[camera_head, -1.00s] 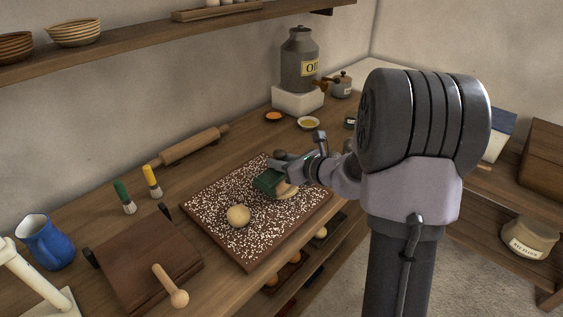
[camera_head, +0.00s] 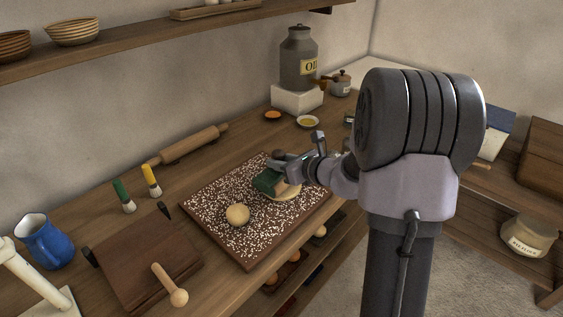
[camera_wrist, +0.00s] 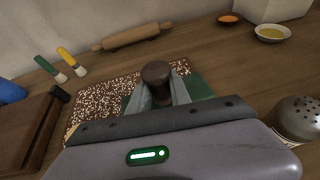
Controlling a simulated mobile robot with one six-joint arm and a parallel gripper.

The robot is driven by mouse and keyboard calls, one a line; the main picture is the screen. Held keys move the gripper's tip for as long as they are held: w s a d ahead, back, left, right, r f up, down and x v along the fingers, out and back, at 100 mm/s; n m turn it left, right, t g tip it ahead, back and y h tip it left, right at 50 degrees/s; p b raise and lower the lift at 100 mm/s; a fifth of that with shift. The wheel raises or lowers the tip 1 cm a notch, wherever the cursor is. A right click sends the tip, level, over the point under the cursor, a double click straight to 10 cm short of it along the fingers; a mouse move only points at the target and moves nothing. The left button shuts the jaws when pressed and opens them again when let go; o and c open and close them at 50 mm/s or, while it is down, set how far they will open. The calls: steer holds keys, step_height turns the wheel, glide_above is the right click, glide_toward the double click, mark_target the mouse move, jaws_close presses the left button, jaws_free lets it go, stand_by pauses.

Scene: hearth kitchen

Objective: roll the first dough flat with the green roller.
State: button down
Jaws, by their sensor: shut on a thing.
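The green roller (camera_head: 268,182) is on the floured board (camera_head: 252,254), resting on or just above a flattened piece of dough (camera_head: 288,194). My gripper (camera_head: 279,163) is shut on the roller's dark knob handle, which also shows between the fingers in the wrist view (camera_wrist: 157,72). The green roller body (camera_wrist: 199,87) shows behind the fingers there. A round ball of dough (camera_head: 238,215) sits on the board to the left of the roller. My gripper hides part of the roller, and the flattened dough is out of sight in the wrist view.
A wooden rolling pin (camera_head: 189,145) lies behind the board. A brown press-like wooden block (camera_head: 140,255) and a blue jug (camera_head: 44,241) are farther left. A shaker (camera_wrist: 298,120) is near on the right.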

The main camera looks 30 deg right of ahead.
steer(key=shift+s+d+f, duration=0.1)
steer(key=shift+s+d, duration=0.2)
steer(key=shift+s, duration=0.35)
steer(key=shift+w+a+f, duration=0.15)
steer(key=shift+w+a, duration=0.15)
steer(key=shift+w, duration=0.35)
steer(key=shift+s+d, duration=0.3)
steer(key=shift+s, duration=0.4)
steer(key=shift+w+a, duration=0.35)
steer(key=shift+w, duration=0.4)
steer(key=shift+s+d, duration=0.35)
steer(key=shift+s, duration=0.4)
step_height(320, 180, up, 7)
steer(key=p, duration=0.6)
steer(key=shift+w+r, duration=0.1)
steer(key=shift+r, duration=0.1)
steer(key=shift+f, duration=0.1)
